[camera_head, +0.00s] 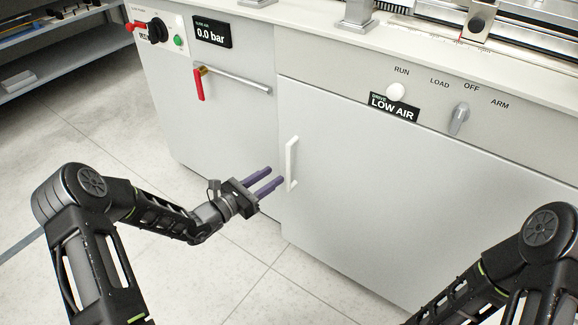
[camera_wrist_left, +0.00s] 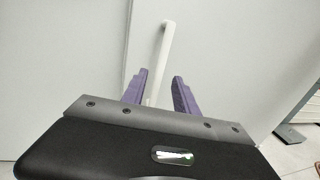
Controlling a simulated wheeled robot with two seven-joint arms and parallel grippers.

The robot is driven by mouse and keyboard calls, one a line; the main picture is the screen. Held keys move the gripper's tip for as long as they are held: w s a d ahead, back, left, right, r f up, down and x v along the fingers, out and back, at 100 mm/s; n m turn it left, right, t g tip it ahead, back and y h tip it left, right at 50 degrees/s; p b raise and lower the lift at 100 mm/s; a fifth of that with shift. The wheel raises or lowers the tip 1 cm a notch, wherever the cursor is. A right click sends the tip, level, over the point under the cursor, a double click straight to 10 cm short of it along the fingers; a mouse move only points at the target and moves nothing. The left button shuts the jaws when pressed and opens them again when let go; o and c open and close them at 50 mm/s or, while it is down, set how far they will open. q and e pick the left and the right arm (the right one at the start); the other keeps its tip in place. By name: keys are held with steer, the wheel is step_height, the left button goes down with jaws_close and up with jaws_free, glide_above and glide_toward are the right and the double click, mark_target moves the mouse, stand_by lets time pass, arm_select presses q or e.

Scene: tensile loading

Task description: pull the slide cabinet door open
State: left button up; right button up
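The cabinet door (camera_head: 355,185) is a large flat light-grey panel in the head view, and it looks shut. Its white vertical bar handle (camera_head: 291,163) is near the door's left edge. My left gripper (camera_head: 276,176) is open, with two purple fingers pointing at the handle from the left. In the left wrist view, the handle (camera_wrist_left: 158,62) rises between and beyond the two open fingers (camera_wrist_left: 160,85). Its lower end is between the fingertips in that picture; I cannot tell whether they touch it. My right gripper is outside the head view; only my right arm shows at the lower right.
Left of the door is a panel with a red-handled lever (camera_head: 200,84), a bar and a "0.0 bar" display (camera_head: 211,31). Above the door are a "LOW AIR" label (camera_head: 395,106) and a selector knob (camera_head: 460,118). The tiled floor (camera_head: 250,265) in front is clear.

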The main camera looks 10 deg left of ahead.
arm_select(q)
steer(key=b+x, duration=0.1)
steer(key=x, duration=0.6)
steer(key=shift+w+d+b, duration=0.15)
steer(key=shift+b, duration=0.15)
steer(key=shift+c, duration=0.4)
jaws_close()
stand_by(0.7)
